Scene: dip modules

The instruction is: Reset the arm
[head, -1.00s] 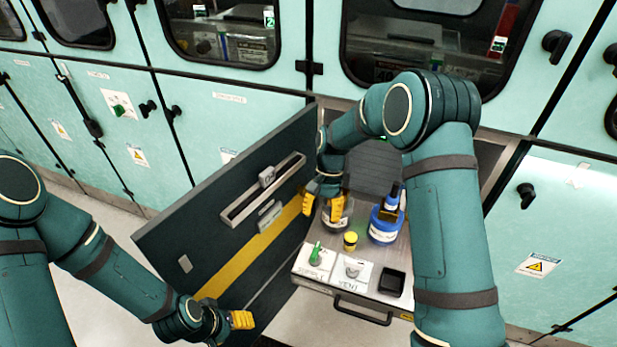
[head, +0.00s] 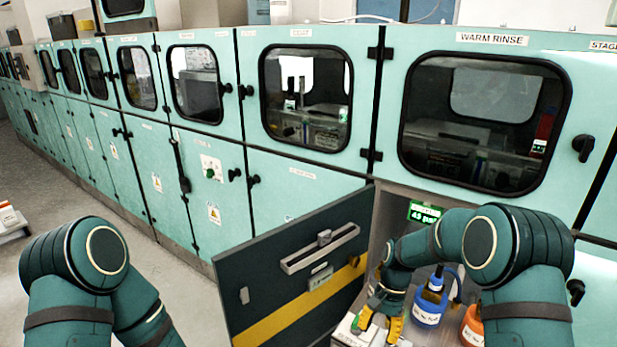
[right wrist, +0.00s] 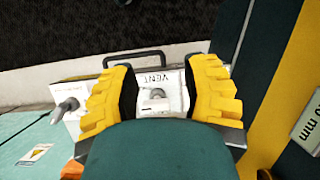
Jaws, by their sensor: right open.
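My right gripper (head: 379,325) is at the bottom of the head view, over the pulled-out tray inside the open door. In the right wrist view its yellow fingers (right wrist: 160,95) are spread wide with nothing between them. Beyond them, lower down, is a white plate marked VENT (right wrist: 155,78) with a small grey knob. Another knob (right wrist: 67,107) stands to the left. My left arm is folded at the left of the head view; its gripper is out of the picture.
A blue bottle (head: 428,308) stands just right of my right gripper, with an orange bottle (head: 472,328) beside it. The dark open door (head: 285,290) with a yellow stripe is close on the left. The tray's front handle (right wrist: 147,57) shows in the wrist view.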

